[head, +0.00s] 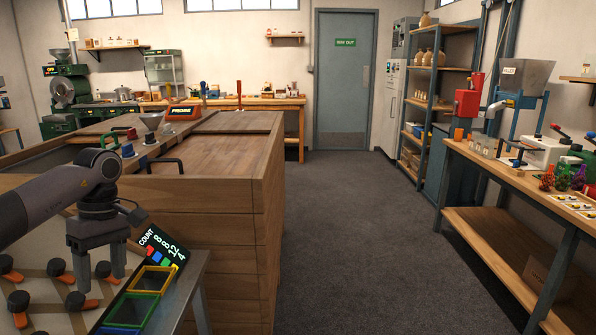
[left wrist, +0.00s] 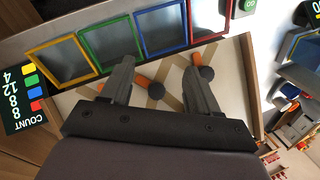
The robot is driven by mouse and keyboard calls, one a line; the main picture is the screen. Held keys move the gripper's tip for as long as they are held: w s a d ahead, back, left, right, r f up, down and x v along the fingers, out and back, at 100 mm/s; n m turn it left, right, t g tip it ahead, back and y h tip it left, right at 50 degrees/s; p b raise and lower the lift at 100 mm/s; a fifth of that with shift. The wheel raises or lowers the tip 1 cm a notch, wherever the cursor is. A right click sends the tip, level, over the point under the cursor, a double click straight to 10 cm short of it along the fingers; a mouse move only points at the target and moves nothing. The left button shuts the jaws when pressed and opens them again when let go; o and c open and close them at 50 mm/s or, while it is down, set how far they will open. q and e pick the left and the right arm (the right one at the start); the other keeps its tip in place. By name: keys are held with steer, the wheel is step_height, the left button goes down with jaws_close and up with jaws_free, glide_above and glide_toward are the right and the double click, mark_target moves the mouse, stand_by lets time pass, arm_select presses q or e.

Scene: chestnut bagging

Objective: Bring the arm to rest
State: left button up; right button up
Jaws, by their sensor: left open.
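My left gripper (head: 97,272) hangs at the lower left of the head view, over a workstation with a pale board. In the left wrist view its two fingers (left wrist: 158,82) are spread apart with nothing held between them. Below it lie several dark round knobs with orange handles (head: 75,300); the wrist view shows one such knob (left wrist: 156,91) between the fingers, lower down. My right gripper is in neither view.
Yellow (head: 152,280), green and blue frames and a black count sign (head: 160,246) stand beside the gripper. A large wooden crate-like bench (head: 225,225) stands behind. A workbench (head: 500,185) runs along the right. The grey floor (head: 355,230) between is clear.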

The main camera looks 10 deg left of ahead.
arm_select(q)
steer(key=s+d+f+n+h, duration=0.1)
steer(key=d+f+h, duration=0.4)
steer(key=d, duration=0.5)
steer(key=d+f+h, duration=0.2)
steer(key=d+f, duration=0.4)
steer(key=d, duration=0.4)
steer(key=s+d+r+n+t+h, duration=0.1)
steer(key=s+d+n+t+h, duration=0.2)
steer(key=d+n+h, duration=0.45)
steer(key=s+d+n+t+h, duration=0.2)
steer(key=d+n+h, duration=0.25)
steer(key=d, duration=0.55)
steer(key=s+a+f+m+t+y, duration=0.4)
steer(key=s+a+f+m+y, duration=0.3)
steer(key=m, duration=0.8)
steer(key=s+a+f+m+t+y+p, duration=0.1)
steer(key=s+a+f+m+t+y, duration=0.3)
steer(key=s+a+f+m+y, duration=0.4)
step_height(320, 180, down, 4)
steer(key=a+m+y, duration=0.1)
steer(key=m, duration=0.5)
steer(key=shift+a+r+m, duration=0.2)
steer(key=shift+m, duration=0.2)
